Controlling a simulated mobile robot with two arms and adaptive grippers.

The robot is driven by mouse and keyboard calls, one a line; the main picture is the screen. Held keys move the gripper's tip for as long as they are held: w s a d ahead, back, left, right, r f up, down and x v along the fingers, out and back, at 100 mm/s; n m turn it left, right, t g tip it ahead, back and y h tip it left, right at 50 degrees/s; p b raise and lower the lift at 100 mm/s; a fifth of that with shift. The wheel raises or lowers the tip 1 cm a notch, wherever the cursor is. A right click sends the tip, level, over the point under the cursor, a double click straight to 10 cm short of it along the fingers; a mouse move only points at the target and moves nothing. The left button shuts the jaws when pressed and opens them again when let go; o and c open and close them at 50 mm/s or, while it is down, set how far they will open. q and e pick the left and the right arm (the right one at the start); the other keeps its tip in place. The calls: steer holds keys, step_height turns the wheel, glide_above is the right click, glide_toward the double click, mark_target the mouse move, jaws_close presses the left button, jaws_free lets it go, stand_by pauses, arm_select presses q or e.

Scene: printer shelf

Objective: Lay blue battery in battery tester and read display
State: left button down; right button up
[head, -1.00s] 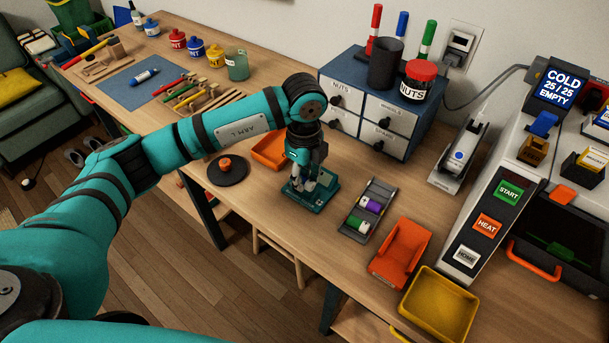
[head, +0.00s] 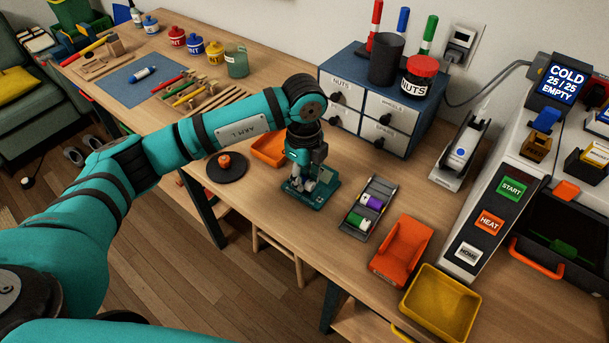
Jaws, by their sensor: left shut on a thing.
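The battery tester (head: 322,192) is a small teal device on the bench in front of the drawer cabinet. My left gripper (head: 297,186) points down over its left part, with the fingers close together at the tester's top. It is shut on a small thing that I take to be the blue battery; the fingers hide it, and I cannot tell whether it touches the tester. No display reading can be made out on the tester. A grey battery rack (head: 379,192) to the right holds a purple-and-white battery (head: 371,201) and a green-and-white battery (head: 359,220). My right gripper is out of view.
An orange tray (head: 270,150) lies behind the gripper and a dark round pad (head: 228,173) to its left. An orange holder (head: 401,250) and a yellow bin (head: 440,304) stand at the front right. The blue drawer cabinet (head: 350,71) stands behind.

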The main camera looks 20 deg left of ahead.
arm_select(q)
steer(key=shift+f, duration=0.15)
steer(key=shift+f+b, duration=0.55)
steer(key=shift+f, duration=0.1)
stand_by(0.4)
steer(key=c, duration=1)
jaws_free()
steer(key=shift+r, duration=0.1)
steer(key=shift+r+p, duration=2.4)
steer(key=shift+r, duration=1.1)
